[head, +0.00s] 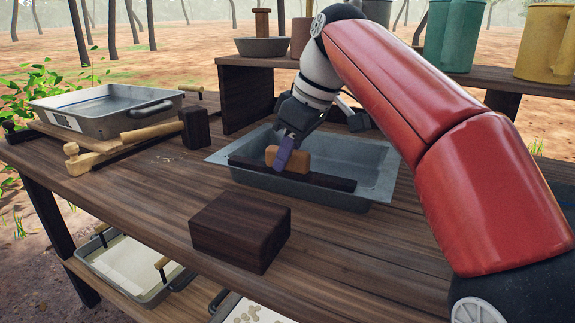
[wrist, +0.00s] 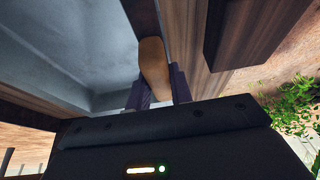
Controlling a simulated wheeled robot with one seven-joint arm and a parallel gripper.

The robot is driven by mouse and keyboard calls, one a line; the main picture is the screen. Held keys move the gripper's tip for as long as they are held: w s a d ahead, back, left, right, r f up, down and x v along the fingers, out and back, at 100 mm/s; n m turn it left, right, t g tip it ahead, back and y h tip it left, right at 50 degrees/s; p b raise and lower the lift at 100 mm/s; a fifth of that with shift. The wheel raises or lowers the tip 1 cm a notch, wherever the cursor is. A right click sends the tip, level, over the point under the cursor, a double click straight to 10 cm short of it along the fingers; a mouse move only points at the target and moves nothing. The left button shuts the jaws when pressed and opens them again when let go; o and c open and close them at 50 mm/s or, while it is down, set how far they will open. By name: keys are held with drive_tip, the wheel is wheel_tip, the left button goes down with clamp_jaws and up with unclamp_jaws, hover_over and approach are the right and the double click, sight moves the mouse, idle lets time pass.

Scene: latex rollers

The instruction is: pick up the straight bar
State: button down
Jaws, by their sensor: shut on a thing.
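The straight bar (head: 325,181) is long and dark, with a tan, rounded grip piece (head: 295,161) at its middle. It lies along the near side of a grey metal tray (head: 375,165). I cannot tell if it touches the rim. My gripper (head: 283,158) comes from above, with its purple fingers on the tan grip piece. In the wrist view, my gripper (wrist: 158,90) has the tan grip piece (wrist: 153,65) between its fingers, and part of the dark bar (wrist: 143,18) shows beyond it. The far finger is mostly hidden in the head view.
A dark wooden block (head: 240,227) stands in front of the tray on the wooden table (head: 130,195). Another tray (head: 105,112) and wooden-handled rollers (head: 120,141) are at the left. A raised shelf (head: 243,68) behind holds mugs (head: 452,35) and a bowl (head: 262,47).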

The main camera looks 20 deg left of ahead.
wheel_tip(320, 180, up, 7)
drive_tip(key=p, duration=0.4)
drive_tip(key=shift+r, duration=0.2)
drive_tip(key=shift+a+r, duration=0.15)
drive_tip(key=shift+r, duration=1.05)
